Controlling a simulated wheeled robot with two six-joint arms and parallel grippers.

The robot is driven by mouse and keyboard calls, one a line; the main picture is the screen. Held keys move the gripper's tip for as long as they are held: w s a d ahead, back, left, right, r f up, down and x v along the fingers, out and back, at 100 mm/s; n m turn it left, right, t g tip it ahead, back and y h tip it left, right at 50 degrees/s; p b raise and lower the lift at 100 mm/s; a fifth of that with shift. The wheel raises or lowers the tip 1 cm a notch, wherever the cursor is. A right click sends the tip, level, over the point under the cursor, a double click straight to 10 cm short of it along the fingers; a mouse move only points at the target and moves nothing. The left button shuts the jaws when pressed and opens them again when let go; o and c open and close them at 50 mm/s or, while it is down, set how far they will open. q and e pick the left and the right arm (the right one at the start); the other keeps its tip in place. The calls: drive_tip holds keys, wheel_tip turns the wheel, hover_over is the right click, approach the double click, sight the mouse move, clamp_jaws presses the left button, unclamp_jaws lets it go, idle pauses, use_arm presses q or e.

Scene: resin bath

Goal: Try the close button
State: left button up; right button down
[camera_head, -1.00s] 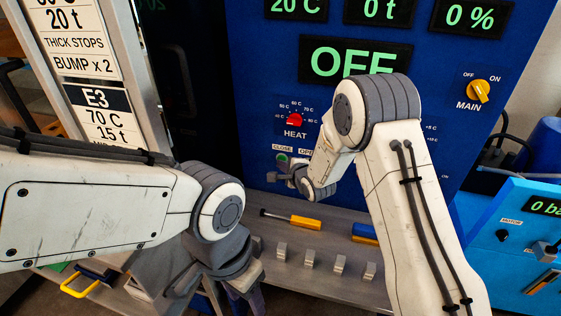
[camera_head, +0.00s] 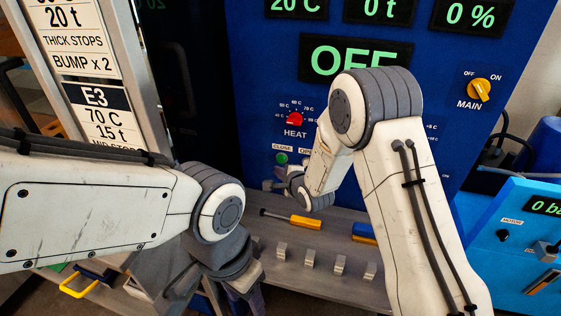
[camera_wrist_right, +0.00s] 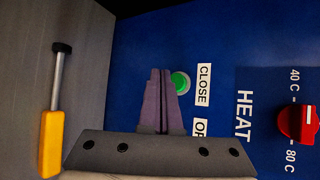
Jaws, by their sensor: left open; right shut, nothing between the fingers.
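The CLOSE button (camera_head: 281,158) is a round green button under a white CLOSE label on the blue panel. It also shows in the right wrist view (camera_wrist_right: 180,82), just beside the tips of my right gripper (camera_wrist_right: 161,74). Those two dark fingers are shut together with nothing between them. I cannot tell whether they touch the panel. In the head view the right gripper (camera_head: 268,184) is low at the panel, below and left of the button. The OPEN label is partly hidden. My left gripper (camera_head: 243,300) is open at the bottom of the head view, away from the panel.
The red HEAT knob (camera_head: 295,119) is above the button. The large display (camera_head: 350,62) reads OFF, partly covered by my right arm. A yellow-handled tool (camera_head: 291,218) and several small metal blocks (camera_head: 311,258) are on the grey shelf (camera_head: 335,290) below.

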drive_tip(key=shift+s+a, duration=0.25)
drive_tip(key=shift+s, duration=0.55)
drive_tip(key=shift+s+a, duration=0.25)
drive_tip(key=shift+s, duration=0.55)
drive_tip(key=s+a+r+n+g+h, duration=0.1)
drive_tip(key=s+r+n+g, duration=0.15)
drive_tip(key=s+n, duration=0.4)
drive_tip(key=s+a+r+n+g, duration=0.1)
drive_tip(key=s+r+n+g, duration=0.15)
drive_tip(key=s+n, duration=0.4)
drive_tip(key=s+d+r+n+g+h, duration=0.1)
drive_tip(key=s+n, duration=0.3)
drive_tip(key=s, duration=0.4)
drive_tip(key=s+d+r+n+g+h, duration=0.1)
drive_tip(key=s+d+n+g, duration=0.2)
drive_tip(key=s, duration=0.5)
drive_tip(key=s+d+r+n+g, duration=0.1)
drive_tip(key=s+d+n+g, duration=0.1)
drive_tip(key=s, duration=0.6)
drive_tip(key=n+g, duration=0.1)
drive_tip(key=n, duration=0.1)
drive_tip(key=shift+s+r+n+h, duration=0.3)
drive_tip(key=shift+h, duration=0.1)
